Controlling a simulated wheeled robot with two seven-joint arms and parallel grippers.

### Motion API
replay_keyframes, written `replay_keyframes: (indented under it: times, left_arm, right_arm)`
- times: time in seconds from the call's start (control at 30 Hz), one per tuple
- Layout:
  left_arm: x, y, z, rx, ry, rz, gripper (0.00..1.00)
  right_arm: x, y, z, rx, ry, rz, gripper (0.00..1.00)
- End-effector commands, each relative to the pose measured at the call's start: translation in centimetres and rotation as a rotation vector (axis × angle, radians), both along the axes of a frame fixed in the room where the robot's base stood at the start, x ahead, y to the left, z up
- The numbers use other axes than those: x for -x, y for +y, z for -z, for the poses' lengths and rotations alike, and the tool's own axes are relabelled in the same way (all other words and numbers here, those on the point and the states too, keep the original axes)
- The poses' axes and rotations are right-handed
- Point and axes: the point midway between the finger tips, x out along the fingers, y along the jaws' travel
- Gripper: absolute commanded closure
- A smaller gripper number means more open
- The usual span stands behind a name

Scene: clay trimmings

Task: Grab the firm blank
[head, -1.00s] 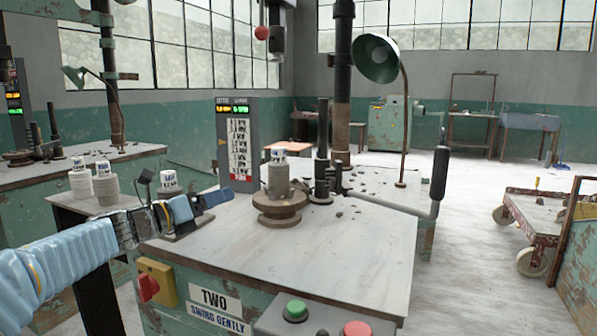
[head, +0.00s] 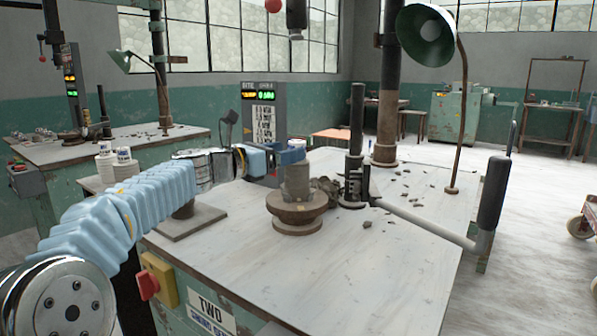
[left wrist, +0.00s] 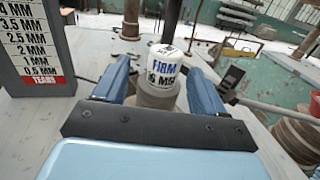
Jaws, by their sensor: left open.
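The firm blank (head: 297,183) is a grey clay cylinder standing upright on the round brown wheel head (head: 297,212). In the left wrist view its white cap (left wrist: 165,66) reads FIRM, above the grey body (left wrist: 157,95). My right gripper is not in view.
A dark upright tool (head: 355,145) and a long black-handled lever (head: 491,193) stand right of the wheel. The display panel (head: 263,120) is behind my gripper. A green lamp (head: 425,38) leans over the bench. Clay scraps (head: 367,224) lie about. The front bench top is clear.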

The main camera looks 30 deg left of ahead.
Motion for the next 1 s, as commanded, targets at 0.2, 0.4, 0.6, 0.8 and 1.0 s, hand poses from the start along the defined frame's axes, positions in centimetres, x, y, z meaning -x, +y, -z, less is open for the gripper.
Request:
replay_keyframes:
  times: [0.2,0.4,0.6,0.8,1.0]
  left_arm:
    - [-2.0,-0.9,-0.2,0.001,0.0,0.001,0.29]
    - [-4.8,-2.1,-0.3,0.001,0.0,0.001,0.29]
    - [-5.4,-2.2,-0.2,0.001,-0.001,-0.002,0.29]
    - [-5.4,-2.2,-0.2,0.001,-0.001,-0.001,0.44]
    - [-5.4,-2.2,-0.2,0.001,-0.001,-0.001,0.74]
  right_arm:
    - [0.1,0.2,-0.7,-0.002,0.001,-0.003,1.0]
    - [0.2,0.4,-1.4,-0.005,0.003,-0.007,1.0]
    - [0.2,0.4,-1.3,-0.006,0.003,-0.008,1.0]
    - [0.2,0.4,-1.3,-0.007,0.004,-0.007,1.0]
    - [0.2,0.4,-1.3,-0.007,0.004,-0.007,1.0]
